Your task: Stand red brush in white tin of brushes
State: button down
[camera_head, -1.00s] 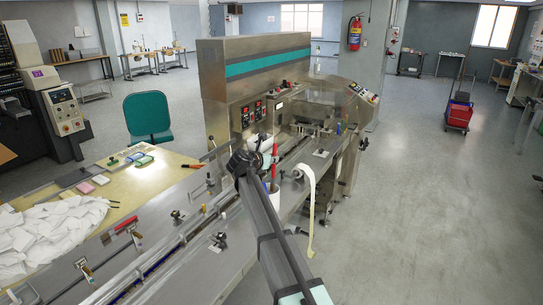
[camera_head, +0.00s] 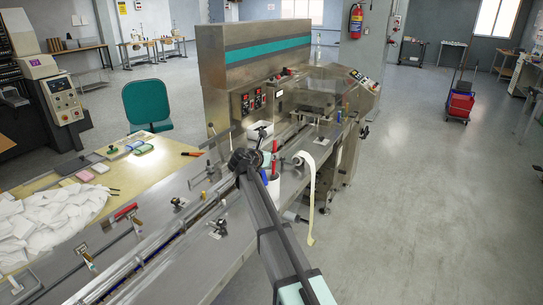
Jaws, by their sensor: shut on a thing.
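My gripper (camera_head: 266,158) is seen from behind, at the far end of my dark arm, above the front edge of the steel machine bed. It is shut on the red brush (camera_head: 275,147), whose red handle shows upright just right of the gripper. My wrist hides the fingertips and part of the brush. The white tin (camera_head: 273,191) stands on the bed just below and is partly covered by my arm. Blue and red handles show at its mouth. I cannot tell whether the lower red piece belongs to the held brush, nor whether the brush's lower end is inside the tin.
A roll of pale film (camera_head: 301,158) sits right of the tin, its strip hanging over the bed's edge. The tall wrapper housing (camera_head: 250,65) rises behind. Rails and clamps (camera_head: 217,228) lie left of my arm.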

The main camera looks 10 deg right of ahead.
jog(key=c, duration=1)
grip_release()
jog(key=v, duration=1.2)
